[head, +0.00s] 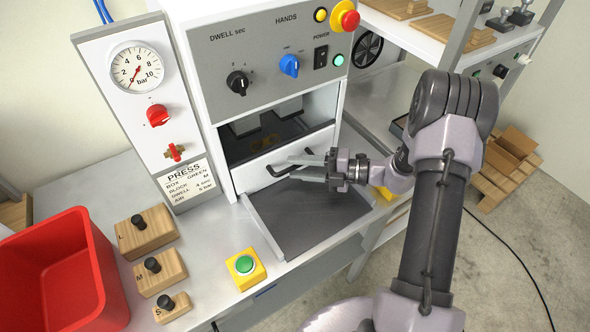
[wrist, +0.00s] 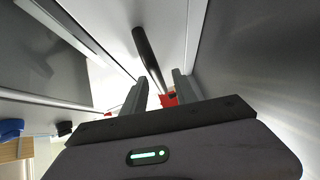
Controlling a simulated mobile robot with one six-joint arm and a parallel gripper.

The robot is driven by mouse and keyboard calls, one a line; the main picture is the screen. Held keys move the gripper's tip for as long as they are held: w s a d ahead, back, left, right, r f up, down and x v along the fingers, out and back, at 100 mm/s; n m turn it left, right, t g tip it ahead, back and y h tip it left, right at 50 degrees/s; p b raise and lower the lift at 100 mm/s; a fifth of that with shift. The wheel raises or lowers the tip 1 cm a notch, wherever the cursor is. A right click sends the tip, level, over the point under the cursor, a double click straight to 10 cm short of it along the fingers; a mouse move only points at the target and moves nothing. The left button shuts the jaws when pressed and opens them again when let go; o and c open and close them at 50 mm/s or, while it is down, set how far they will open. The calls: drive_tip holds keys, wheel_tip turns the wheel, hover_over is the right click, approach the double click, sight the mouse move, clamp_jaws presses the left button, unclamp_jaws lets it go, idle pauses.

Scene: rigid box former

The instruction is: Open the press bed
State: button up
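The press bed's white front panel (head: 262,174) sits in the opening of the press, above a dark grey shelf (head: 310,220). A black bar handle (head: 279,170) runs across it, partly hidden by my gripper. My gripper (head: 304,168) is at the handle from the right, its two grey fingers apart. In the wrist view the black handle (wrist: 148,55) lies ahead of and in line with the gap between the open fingers (wrist: 160,78). I cannot tell whether a finger touches the handle.
A yellow box with a green button (head: 245,265) stands at the front left. Wooden blocks (head: 158,273) and a red bin (head: 60,280) are further left. A red emergency button (head: 348,18) is at the panel's upper right. Shelving stands at right.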

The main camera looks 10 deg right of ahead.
drive_tip(key=shift+w+a+f, duration=0.1)
drive_tip(key=shift+w+a, duration=0.2)
drive_tip(key=shift+a, duration=0.25)
clamp_jaws()
idle(1.1)
